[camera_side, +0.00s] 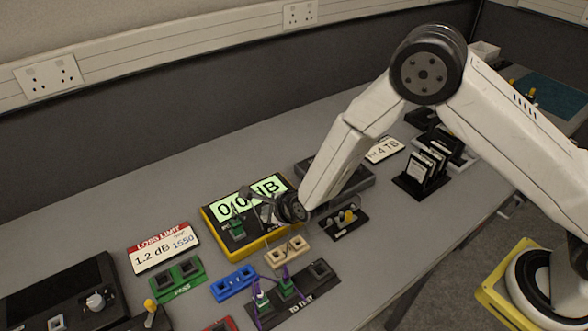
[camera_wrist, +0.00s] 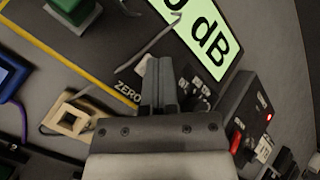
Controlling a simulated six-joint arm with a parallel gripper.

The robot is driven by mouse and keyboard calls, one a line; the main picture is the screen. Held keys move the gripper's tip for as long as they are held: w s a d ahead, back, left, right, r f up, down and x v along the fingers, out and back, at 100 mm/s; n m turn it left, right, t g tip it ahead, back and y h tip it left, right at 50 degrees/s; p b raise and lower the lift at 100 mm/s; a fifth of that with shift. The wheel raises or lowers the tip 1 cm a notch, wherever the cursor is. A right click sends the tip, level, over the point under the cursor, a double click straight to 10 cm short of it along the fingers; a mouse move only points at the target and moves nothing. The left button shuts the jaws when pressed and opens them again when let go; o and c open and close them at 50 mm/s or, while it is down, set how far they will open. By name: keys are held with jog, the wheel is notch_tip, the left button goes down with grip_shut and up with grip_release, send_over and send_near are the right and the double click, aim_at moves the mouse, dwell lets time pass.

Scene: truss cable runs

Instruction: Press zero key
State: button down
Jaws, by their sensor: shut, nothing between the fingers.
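The meter (camera_side: 262,247) has a yellow edge and a lit green display (camera_side: 253,196) reading about 0.0 dB. The display also shows in the wrist view (camera_wrist: 208,38), cut off. A white ZERO label (camera_wrist: 128,91) is on the meter's dark face, just left of my fingers. My gripper (camera_wrist: 159,63) is shut and empty, with its fingers over the meter's face below the display. In the side view my gripper (camera_side: 264,212) is at the meter's right front.
A thin grey cable (camera_wrist: 148,46) crosses close to my fingertips. A green connector (camera_side: 236,230) sits on the meter's left. A beige holder (camera_side: 287,252) and a blue holder (camera_side: 233,284) lie in front. A dark box with a red light (camera_wrist: 252,110) stands close on the right.

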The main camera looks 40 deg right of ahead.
jog(key=shift+r, duration=0.85)
jog(key=shift+r, duration=2.5)
jog(key=s+d+r+n+g+h, duration=0.1)
jog(key=s+d+r+n+g, duration=0.2)
jog(key=s+d+n, duration=0.7)
jog(key=s+d+r+n+g+h, duration=0.1)
jog(key=s+d+r+n+g, duration=0.2)
jog(key=s+d+r+n, duration=0.3)
jog(key=s+d+n, duration=0.4)
jog(key=s+n, duration=0.1)
jog(key=n, duration=0.3)
jog(key=shift+s+d+n, duration=0.3)
jog(key=shift+s, duration=0.1)
